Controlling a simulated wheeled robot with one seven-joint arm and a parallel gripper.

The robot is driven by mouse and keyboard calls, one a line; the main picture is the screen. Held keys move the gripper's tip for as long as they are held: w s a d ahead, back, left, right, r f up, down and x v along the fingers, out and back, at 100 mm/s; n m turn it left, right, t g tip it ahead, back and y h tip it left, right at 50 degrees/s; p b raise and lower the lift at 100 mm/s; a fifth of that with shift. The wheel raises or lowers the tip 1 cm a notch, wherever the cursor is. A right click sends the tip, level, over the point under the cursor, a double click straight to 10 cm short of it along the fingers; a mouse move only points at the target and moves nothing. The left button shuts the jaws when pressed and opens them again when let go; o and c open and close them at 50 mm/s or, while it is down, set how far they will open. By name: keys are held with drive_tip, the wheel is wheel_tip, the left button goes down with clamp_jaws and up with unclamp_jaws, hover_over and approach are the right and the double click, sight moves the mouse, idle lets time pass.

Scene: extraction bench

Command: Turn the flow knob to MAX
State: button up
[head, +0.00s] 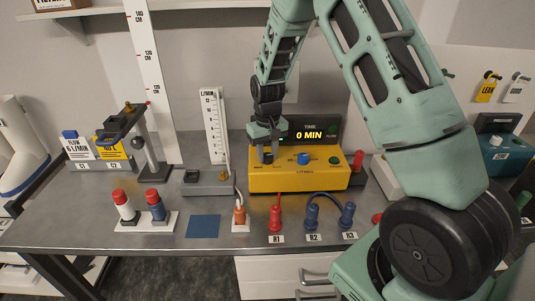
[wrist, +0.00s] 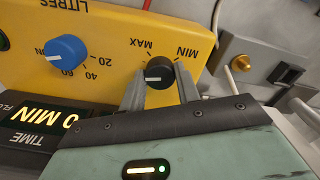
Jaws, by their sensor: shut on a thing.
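The black flow knob (wrist: 159,72) is on the yellow panel (wrist: 110,25) in the wrist view, where the panel appears upside down. MAX is printed up and left of the knob and MIN up and right. The knob's white mark points to the left in that view. My gripper (wrist: 160,82) is shut on the knob, one finger on each side. In the head view my gripper (head: 267,155) reaches down to the left part of the yellow box (head: 300,183), and the knob is mostly hidden there.
A blue LITRES knob (wrist: 66,52) sits beside the flow knob, and a green button (head: 334,160) is farther right. The display (head: 308,134) reads 0 MIN. A grey flow meter base (head: 208,183) stands close on the left. Coloured plugs (head: 275,217) stand in front.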

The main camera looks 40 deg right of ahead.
sight(267, 155)
drive_tip(key=m, duration=0.6)
drive_tip(key=shift+r, duration=0.1)
drive_tip(key=m+p, duration=0.1)
drive_tip(key=m, duration=0.4)
drive_tip(key=shift+w, duration=0.1)
drive_tip(key=shift+m, duration=0.4)
drive_tip(key=o, duration=1)
wheel_tip(267, 155, up, 17)
drive_tip(key=b, duration=0.2)
drive_tip(key=shift+r+b, duration=0.15)
drive_tip(key=shift+b, duration=0.2)
